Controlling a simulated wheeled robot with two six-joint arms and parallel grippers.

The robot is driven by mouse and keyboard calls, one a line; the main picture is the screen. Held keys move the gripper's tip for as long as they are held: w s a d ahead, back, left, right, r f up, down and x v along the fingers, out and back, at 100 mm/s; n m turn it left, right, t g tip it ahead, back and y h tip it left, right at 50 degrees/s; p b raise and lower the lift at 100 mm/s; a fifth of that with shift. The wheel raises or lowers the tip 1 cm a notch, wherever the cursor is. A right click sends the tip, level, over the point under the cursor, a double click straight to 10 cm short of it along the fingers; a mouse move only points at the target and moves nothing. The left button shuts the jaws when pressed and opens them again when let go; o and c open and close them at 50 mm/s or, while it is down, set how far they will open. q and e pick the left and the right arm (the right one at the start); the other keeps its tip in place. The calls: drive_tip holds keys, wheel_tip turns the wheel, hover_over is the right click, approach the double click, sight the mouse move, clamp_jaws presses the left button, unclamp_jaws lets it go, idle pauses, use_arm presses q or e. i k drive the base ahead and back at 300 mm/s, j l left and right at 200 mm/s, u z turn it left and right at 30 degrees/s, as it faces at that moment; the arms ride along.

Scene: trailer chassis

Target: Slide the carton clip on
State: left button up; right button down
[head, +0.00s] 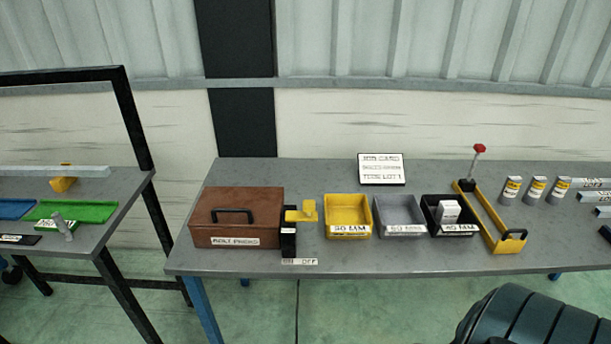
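No part is clearly marked as the carton clip, and I cannot tell which one it is. A small white carton (447,212) sits tilted in the black bin (456,232) on the grey bench. A yellow bracket-like piece (301,212) rests on a black upright block (288,240), beside the brown box. Neither my left nor my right gripper is in view.
The bench (350,262) also holds a brown handled box (237,214), a yellow bin (348,232), a grey bin (400,231), a yellow red-knobbed lever tool (489,220) and several cans (536,189). A second table (100,220) stands left, across a gap.

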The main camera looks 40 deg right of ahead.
sight(308, 214)
drive_tip(key=z, duration=1.2)
